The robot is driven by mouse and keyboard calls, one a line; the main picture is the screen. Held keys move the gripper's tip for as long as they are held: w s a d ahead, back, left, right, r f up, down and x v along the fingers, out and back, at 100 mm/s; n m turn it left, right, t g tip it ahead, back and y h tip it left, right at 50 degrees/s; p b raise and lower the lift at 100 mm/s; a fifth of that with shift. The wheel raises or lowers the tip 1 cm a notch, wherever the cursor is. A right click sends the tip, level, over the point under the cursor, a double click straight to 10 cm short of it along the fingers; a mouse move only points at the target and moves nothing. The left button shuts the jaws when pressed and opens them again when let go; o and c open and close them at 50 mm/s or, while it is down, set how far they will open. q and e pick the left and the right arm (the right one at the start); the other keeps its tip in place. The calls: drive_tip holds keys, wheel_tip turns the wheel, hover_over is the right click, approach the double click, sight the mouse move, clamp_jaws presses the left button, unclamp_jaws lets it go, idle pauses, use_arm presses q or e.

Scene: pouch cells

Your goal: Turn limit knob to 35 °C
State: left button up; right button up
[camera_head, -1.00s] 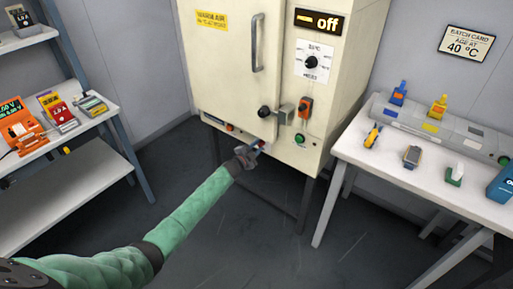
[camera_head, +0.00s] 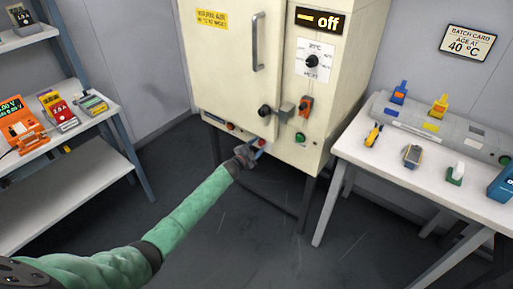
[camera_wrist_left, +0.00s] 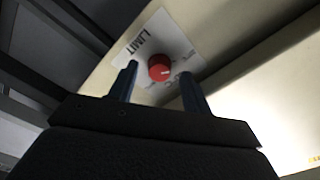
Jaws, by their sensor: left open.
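The limit knob (camera_wrist_left: 160,67) is a red round knob with a pale pointer mark. It sits on a white plate (camera_wrist_left: 150,38) printed "LIMIT", in the left wrist view. My left gripper (camera_wrist_left: 158,74) is open, with one blue finger on each side of the knob in that view. I cannot tell whether the fingers touch it. In the head view my left gripper (camera_head: 260,150) is at the cabinet's lower front edge, by a small red spot that looks like the knob. The scale numbers are too blurred to read. My right gripper is not in view.
The cream oven cabinet (camera_head: 225,90) has a door handle (camera_head: 258,42), a display (camera_head: 318,21) reading "off" and a black dial (camera_head: 311,62). A white table (camera_head: 352,150) stands at right, a shelf rack (camera_head: 60,190) at left. The floor between is clear.

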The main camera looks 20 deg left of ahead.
use_arm(q)
drive_tip(key=v, duration=0.7)
drive_tip(key=shift+s+b, duration=0.15)
drive_tip(key=shift+b, duration=0.3)
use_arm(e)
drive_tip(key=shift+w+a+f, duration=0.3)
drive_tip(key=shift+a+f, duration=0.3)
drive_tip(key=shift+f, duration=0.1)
use_arm(q)
drive_tip(key=shift+a, duration=0.1)
